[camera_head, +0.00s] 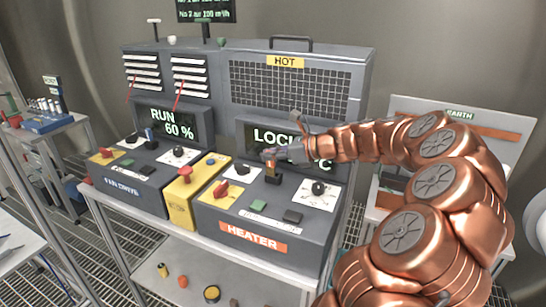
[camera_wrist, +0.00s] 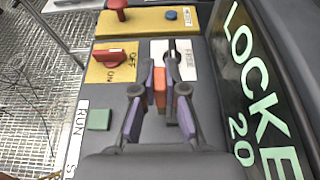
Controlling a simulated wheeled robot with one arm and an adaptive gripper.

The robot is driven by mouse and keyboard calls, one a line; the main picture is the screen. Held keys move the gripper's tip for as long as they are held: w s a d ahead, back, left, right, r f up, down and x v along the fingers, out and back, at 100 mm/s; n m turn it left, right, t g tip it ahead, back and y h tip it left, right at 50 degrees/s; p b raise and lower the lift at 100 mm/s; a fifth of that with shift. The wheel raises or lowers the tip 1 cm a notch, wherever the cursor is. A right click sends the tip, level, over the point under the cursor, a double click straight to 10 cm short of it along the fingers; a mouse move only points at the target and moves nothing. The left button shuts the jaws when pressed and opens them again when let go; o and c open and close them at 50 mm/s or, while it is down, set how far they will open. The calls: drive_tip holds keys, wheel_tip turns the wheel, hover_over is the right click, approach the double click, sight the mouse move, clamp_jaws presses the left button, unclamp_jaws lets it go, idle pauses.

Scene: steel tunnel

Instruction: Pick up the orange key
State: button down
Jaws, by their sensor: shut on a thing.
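The orange key (camera_wrist: 159,88) is between the fingertips of my gripper (camera_wrist: 160,82) in the wrist view. The purple-padded fingers are closed on its two sides. In the head view my gripper (camera_head: 270,160) is over the heater console (camera_head: 235,220), and a small part of the orange key (camera_head: 271,170) shows under the fingers. A dark block lies just below the key. The fingers hide part of the key, and I cannot tell whether its lower end is in the block or clear of it.
The console carries a red switch (camera_head: 221,189), a green button (camera_head: 258,205) and a black knob (camera_head: 318,188). Behind it is a screen reading LOCKE and 20 (camera_wrist: 255,90). A yellow box (camera_head: 185,195) stands left of it. A grey bench shelf (camera_head: 180,265) is below.

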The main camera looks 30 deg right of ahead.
drive_tip(key=s+a+b, duration=0.2)
drive_tip(key=s+a, duration=0.1)
drive_tip(key=a, duration=0.3)
drive_tip(key=s+a+r+b, duration=0.1)
drive_tip(key=s+a, duration=0.3)
drive_tip(key=a, duration=0.1)
drive_tip(key=shift+s+a+b, duration=0.15)
drive_tip(key=shift+a+b, duration=0.2)
drive_tip(key=shift+a, duration=0.05)
